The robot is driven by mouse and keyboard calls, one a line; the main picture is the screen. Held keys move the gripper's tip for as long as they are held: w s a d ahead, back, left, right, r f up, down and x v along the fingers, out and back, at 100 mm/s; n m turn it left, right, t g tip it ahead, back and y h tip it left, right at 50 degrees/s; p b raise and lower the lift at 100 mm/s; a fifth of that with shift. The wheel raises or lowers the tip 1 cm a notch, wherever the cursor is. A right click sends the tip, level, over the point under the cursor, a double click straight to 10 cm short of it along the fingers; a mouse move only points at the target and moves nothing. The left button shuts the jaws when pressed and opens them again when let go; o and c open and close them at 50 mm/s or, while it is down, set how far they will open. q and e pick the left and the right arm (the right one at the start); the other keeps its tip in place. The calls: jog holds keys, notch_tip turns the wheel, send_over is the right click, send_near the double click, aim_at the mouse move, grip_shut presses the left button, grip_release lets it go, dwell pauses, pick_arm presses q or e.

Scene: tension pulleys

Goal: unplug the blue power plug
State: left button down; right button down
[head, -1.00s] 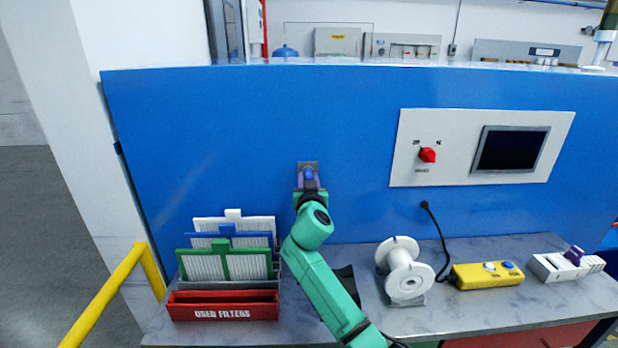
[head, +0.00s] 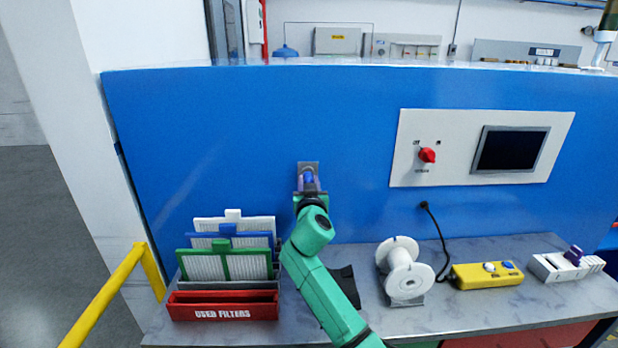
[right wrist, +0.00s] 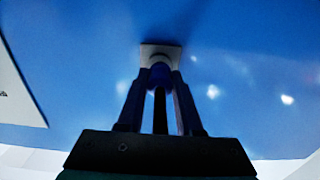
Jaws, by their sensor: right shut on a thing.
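The blue power plug (head: 308,176) is at a small grey outlet plate (head: 308,166) on the blue wall. It also shows in the right wrist view (right wrist: 160,72), in front of the pale plate (right wrist: 161,52). My right gripper (head: 309,182) is shut on the plug, with its fingers on both sides of it. The fingers show in the right wrist view (right wrist: 160,84). The plug is close to the plate; I cannot tell whether it touches it. A dark strip, perhaps its cord, runs down between the fingers. My left gripper is not in view.
On the grey table (head: 470,316) stand a rack of filters (head: 225,265) with a red bin (head: 223,306), a white spool (head: 405,275), a yellow button box (head: 487,275) and a white block (head: 565,266). A control panel (head: 455,172) with a red knob (head: 427,155) is at the right.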

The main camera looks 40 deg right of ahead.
jog(key=shift+v, duration=2.3)
